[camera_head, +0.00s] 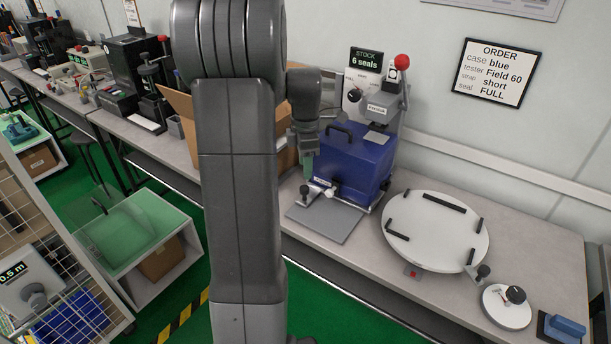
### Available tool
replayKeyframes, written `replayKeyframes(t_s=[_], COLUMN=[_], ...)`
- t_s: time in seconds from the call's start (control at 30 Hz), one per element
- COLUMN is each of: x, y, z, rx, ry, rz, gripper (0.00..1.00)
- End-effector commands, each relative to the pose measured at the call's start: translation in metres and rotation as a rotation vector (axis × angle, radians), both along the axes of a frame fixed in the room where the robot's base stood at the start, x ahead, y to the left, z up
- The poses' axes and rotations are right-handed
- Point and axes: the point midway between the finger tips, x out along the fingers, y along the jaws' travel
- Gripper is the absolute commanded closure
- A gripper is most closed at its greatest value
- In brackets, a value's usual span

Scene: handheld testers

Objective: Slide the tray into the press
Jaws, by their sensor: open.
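The press (388,107) stands on the bench against the wall, with a red-knobbed lever (402,64) raised at its top right. A large blue box-shaped body (348,162) with a black handle sits at its front; I cannot tell if it is a hood or a case. A flat grey plate (325,222), seemingly the tray, lies in front of the blue body and sticks out toward the bench edge. White and black knobs (325,191) sit at its back. My gripper (306,172) is open at the left of the blue body, partly hidden by my arm; contact is unclear.
A white round turntable (437,232) with black stops is on the right. A small white disc (506,306) and a blue block (561,327) are farther right. An open cardboard box (180,110) stands behind my arm. An order sign (496,73) hangs on the wall.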

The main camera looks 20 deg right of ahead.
Motion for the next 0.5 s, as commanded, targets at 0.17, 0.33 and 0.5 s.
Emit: replayKeyframes(t_s=[0.17, 0.33, 0.5], x=[0.0, 0.0, 0.0], y=[0.0, -0.001, -0.001], z=[0.04, 0.062, 0.069], rx=[-0.001, -0.001, -0.001], ry=[-0.003, -0.002, -0.002], rz=[0.0, 0.0, 0.0], gripper=[0.53, 0.53, 0.53])
